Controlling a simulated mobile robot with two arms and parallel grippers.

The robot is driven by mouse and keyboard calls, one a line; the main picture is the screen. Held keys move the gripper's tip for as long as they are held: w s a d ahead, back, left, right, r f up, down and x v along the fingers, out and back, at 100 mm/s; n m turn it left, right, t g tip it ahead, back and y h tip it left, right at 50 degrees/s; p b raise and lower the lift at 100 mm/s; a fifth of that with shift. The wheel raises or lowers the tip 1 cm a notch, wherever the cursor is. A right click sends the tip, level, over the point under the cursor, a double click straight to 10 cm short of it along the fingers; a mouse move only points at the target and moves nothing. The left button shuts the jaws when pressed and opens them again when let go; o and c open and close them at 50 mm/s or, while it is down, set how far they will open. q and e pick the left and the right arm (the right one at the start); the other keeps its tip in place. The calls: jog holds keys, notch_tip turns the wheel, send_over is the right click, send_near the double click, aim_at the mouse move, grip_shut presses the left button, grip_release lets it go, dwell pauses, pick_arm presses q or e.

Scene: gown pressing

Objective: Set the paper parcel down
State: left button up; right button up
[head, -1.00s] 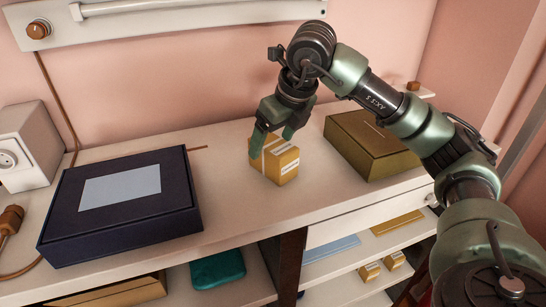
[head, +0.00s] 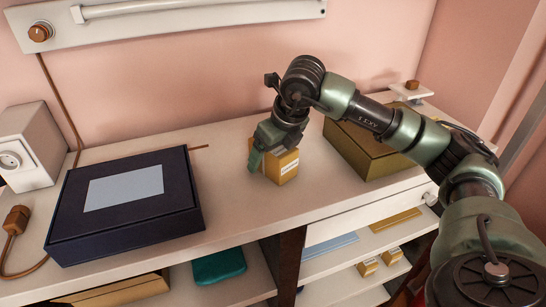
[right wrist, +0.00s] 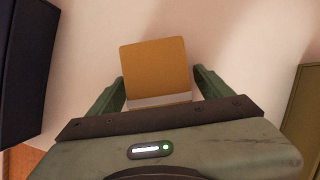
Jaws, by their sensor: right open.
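The paper parcel, a small ochre box (head: 285,171) with a white label, rests on the white worktop between the dark blue box and the olive box. My right gripper (head: 268,158) is at the parcel, partly hiding its back and left side. In the right wrist view the parcel (right wrist: 155,70) lies between the two green fingers (right wrist: 158,86), with a gap visible on both sides. The right gripper is open. My left gripper is not in view.
A large dark blue box (head: 66,228) with a pale panel stands on the left of the worktop. An olive box (head: 375,150) stands close on the right. A grey socket unit (head: 30,150) is at far left. The worktop (head: 228,195) is clear between the blue box and parcel.

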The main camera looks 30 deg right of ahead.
jog(key=shift+f, duration=0.15)
dwell(0.4)
jog(key=c, duration=1.7)
